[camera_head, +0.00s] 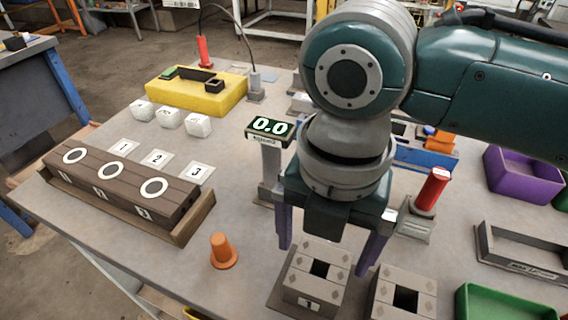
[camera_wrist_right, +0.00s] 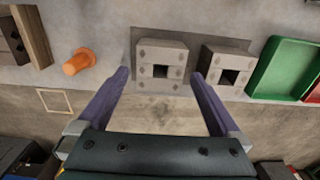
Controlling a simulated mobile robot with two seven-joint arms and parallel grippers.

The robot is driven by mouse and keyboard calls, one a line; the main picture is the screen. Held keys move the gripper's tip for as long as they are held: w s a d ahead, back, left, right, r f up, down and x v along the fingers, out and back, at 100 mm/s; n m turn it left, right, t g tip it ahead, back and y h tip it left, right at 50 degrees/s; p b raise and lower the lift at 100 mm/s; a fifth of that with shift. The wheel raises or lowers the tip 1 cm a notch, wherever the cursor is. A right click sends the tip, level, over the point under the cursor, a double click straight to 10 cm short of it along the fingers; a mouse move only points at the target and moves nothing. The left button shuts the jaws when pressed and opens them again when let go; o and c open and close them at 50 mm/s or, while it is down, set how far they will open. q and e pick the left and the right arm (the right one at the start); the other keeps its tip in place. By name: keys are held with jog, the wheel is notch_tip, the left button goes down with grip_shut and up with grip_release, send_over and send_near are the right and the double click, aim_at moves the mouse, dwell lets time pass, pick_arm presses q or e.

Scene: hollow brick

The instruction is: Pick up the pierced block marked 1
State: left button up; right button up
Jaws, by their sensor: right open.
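The pierced block marked 1 (camera_head: 302,296) is light grey-brown with a square dark hole and diamond marks. It sits on a dark flat base near the table's front edge. My right gripper (camera_head: 324,260) points down above it, open and empty, with one purple finger towards each side of the block. In the right wrist view the block (camera_wrist_right: 163,53) shows ahead, between the lines of the two open fingers (camera_wrist_right: 160,76). I cannot tell the exact height gap. My left gripper is in neither view.
A second pierced block (camera_head: 404,296) stands close on the right, near the right finger. A green tray (camera_head: 505,304) lies beyond it. An orange cone (camera_head: 223,252) stands left. A display post (camera_head: 271,165) reading 0.0 and a red-handled item (camera_head: 432,190) stand behind.

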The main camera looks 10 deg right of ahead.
aim_at(319, 272)
jog(key=f, duration=0.5)
jog(key=shift+s+f+b, duration=0.25)
jog(key=shift+s+b, duration=0.05)
jog(key=shift+b, duration=0.05)
jog(key=shift+f, duration=0.3)
jog(key=shift+c, duration=0.2)
jog(key=c, duration=0.3)
jog(key=shift+w+a+r, duration=0.1)
jog(key=c, duration=1.1)
